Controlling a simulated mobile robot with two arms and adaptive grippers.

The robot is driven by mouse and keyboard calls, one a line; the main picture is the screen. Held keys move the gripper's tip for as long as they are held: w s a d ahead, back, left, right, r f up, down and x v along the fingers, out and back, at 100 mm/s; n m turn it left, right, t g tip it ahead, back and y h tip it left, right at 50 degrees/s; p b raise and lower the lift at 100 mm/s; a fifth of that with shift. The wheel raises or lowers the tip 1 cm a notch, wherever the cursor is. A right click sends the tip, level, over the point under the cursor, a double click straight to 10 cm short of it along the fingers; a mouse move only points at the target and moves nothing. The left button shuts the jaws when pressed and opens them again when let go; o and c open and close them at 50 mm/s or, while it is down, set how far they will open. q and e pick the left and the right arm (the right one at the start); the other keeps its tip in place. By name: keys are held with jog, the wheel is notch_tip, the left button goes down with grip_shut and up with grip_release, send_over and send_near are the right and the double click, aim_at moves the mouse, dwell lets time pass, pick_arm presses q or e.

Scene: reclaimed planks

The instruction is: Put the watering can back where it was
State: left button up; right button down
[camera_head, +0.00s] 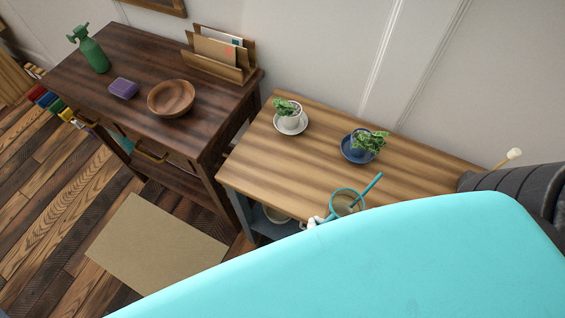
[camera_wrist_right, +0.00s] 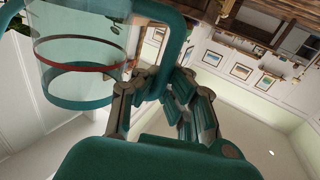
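The watering can (camera_head: 347,190) has a teal rim and spout, and shows at the front edge of the light wooden table (camera_head: 255,150) in the head view. Its lower part is hidden behind my teal arm. In the right wrist view its clear body (camera_wrist_right: 82,55) has a red band and a thick teal handle. My right gripper (camera_wrist_right: 155,95) has its fingers on either side of that handle, closed around it; in the head view only a bit of the gripper (camera_head: 314,222) shows. I cannot tell whether the can touches the table. My left gripper is not in view.
A white potted plant (camera_head: 290,117) and a blue potted plant (camera_head: 363,146) stand on the light table, with bare wood around them. The dark table (camera_head: 140,60) at left holds a green spray bottle (camera_head: 92,52), purple sponge (camera_head: 124,88), wooden bowl (camera_head: 171,97) and letter rack (camera_head: 220,55).

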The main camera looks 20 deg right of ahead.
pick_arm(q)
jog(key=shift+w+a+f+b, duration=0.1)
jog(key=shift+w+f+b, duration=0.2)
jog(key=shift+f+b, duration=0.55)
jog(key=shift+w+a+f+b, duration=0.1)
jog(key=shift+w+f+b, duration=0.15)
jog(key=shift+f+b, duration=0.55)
pick_arm(e)
jog(key=shift+w+a+f, duration=0.85)
jog(key=shift+w+a, duration=0.05)
jog(key=shift+w, duration=1.6)
jog(key=shift+w+a+f, duration=0.8)
jog(key=shift+w+a, duration=0.05)
jog(key=shift+w, duration=1.65)
jog(key=shift+w+a+f, duration=0.85)
jog(key=shift+w+a, duration=0.05)
jog(key=shift+w, duration=1.6)
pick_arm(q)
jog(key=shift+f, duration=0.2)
